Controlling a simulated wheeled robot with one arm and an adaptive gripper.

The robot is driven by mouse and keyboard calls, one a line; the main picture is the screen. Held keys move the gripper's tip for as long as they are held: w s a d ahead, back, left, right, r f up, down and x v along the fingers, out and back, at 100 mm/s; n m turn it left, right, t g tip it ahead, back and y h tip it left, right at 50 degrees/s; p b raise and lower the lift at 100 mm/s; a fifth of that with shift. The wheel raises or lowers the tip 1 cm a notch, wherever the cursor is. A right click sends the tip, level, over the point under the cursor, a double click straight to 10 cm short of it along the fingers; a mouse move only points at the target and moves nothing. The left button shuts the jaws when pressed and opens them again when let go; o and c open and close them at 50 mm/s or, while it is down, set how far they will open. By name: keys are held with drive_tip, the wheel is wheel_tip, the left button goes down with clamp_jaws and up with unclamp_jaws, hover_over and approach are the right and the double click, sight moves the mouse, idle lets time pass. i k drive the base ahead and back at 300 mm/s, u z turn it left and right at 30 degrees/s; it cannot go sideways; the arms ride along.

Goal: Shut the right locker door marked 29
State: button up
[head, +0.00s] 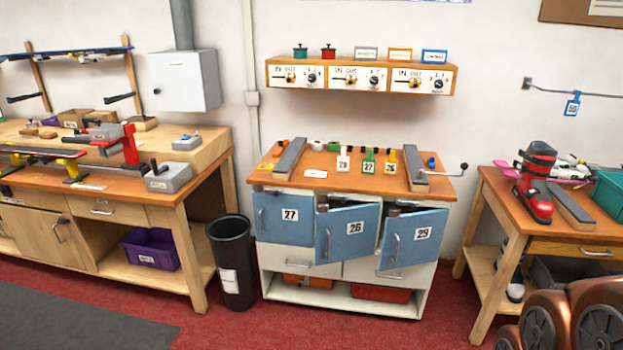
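The right locker door marked 29 (412,240) is blue and stands ajar in the head view, at the right of the white cabinet (345,271). Its left edge, with the metal handle (396,249), is swung out toward me, and a dark gap shows above it. The middle door marked 26 (350,231) also stands ajar, its handle side out to the left. The left door marked 27 (284,218) looks shut. My gripper is not in view; copper-coloured rounded parts of mine show at the lower right.
A black bin (231,262) stands left of the cabinet. A wooden bench (185,215) is at the left, and another table (484,215) with a red boot (536,185) is at the right. Red floor (350,330) in front of the cabinet is clear.

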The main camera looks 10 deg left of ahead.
sight(411, 239)
drive_tip(key=u, duration=0.7)
drive_tip(key=i, duration=1.85)
drive_tip(key=u, duration=0.55)
drive_tip(key=k, duration=1.4)
drive_tip(key=z, duration=0.8)
